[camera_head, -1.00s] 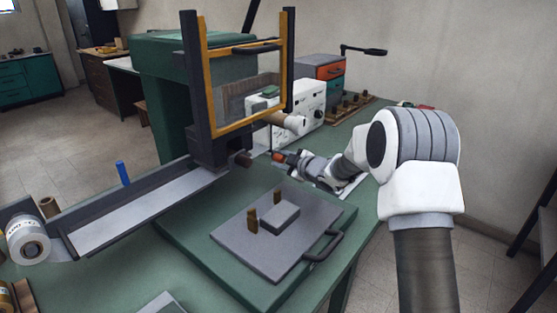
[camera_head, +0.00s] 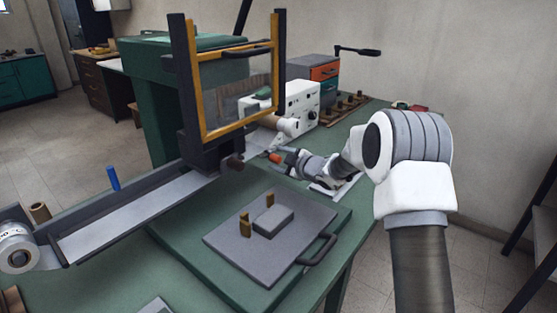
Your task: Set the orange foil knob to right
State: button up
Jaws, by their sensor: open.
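My gripper (camera_head: 278,157) is at the end of my white arm, low over the green table just right of the dark press frame. It points left and is open, but its fingers are small and partly unclear. A small orange piece (camera_head: 290,157) shows at the gripper; I cannot tell whether it is the orange foil knob or part of the gripper. A white control box (camera_head: 300,98) behind the gripper has a small dark knob (camera_head: 312,115) on its front. No knob is clearly orange at this size, and contact cannot be made out.
The press has a yellow-framed guard (camera_head: 238,130) standing up beside my gripper. A grey plate (camera_head: 235,240) with a block and brass posts lies in front. An orange-and-teal drawer unit (camera_head: 322,72) and a wooden rack (camera_head: 345,108) stand behind. A blue peg (camera_head: 113,179) stands at left.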

jog(key=shift+s, duration=0.1)
jog(key=p+v, duration=0.1)
jog(key=v, duration=1.6)
jog(key=shift+p, duration=0.35)
jog(key=shift+d+r, duration=0.1)
jog(key=shift+d, duration=0.1)
jog(key=s+d+r+m+h+p, duration=0.35)
jog(key=s+r+m+h, duration=0.2)
jog(key=r, duration=0.25)
jog(key=s+d+r+m+h+p, duration=0.2)
jog(key=s+d+r+m+h, duration=0.3)
jog(key=r, duration=0.3)
jog(key=s+a+m+g+y+p, duration=0.1)
jog(key=s+a+m+g+p, duration=0.1)
jog(key=s, duration=1)
jog(key=s+a+r+m+g+y+p, duration=0.1)
jog(key=s+m+g, duration=0.3)
jog(key=s, duration=0.9)
jog(key=shift+a+r+p, duration=0.3)
jog(key=shift+a+p, duration=0.3)
jog(key=shift+p, duration=0.3)
